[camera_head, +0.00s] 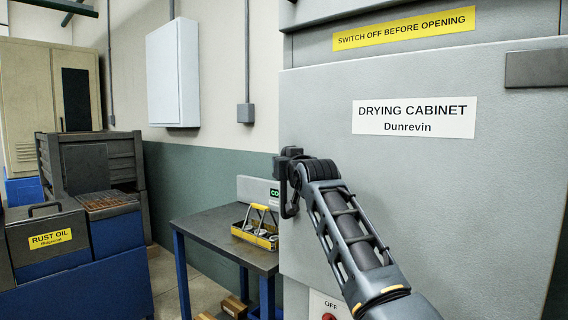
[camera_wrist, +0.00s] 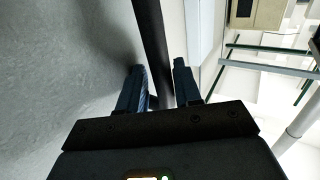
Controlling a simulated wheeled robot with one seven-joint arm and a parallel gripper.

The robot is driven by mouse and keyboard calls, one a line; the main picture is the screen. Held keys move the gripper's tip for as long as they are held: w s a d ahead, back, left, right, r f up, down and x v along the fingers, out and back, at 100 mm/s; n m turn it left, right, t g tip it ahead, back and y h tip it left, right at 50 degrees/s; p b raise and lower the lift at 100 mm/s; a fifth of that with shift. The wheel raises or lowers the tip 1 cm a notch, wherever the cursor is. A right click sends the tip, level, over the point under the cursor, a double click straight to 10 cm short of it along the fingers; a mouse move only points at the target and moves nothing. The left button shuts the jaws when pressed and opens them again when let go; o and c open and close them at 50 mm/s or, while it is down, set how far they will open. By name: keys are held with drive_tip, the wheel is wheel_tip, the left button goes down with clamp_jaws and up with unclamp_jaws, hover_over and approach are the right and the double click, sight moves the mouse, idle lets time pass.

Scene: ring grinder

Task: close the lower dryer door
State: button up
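The grey lower dryer door (camera_head: 450,190) fills the right of the head view and carries the label DRYING CABINET Dunrevin. It looks nearly in line with the cabinet front; I cannot tell whether a small gap is left. Its dark handle is near the left edge, largely hidden by my gripper (camera_head: 291,183). In the wrist view the dark handle bar (camera_wrist: 152,40) passes between the two blue fingers of my gripper (camera_wrist: 160,82). The door face is to the left there.
A dark table (camera_head: 222,240) with a yellow tool caddy (camera_head: 256,236) stands left of the cabinet. A red button panel (camera_head: 328,308) is below the door. A rust oil bin (camera_head: 48,240) and dark crates stand far left. Bare floor shows between bin and table.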

drive_tip(key=shift+d+f, duration=0.2)
drive_tip(key=shift+d, duration=0.1)
drive_tip(key=b+v, duration=0.1)
drive_tip(key=v, duration=0.6)
drive_tip(key=shift+s+r, duration=0.15)
drive_tip(key=shift+s, duration=0.3)
drive_tip(key=shift+a, duration=0.2)
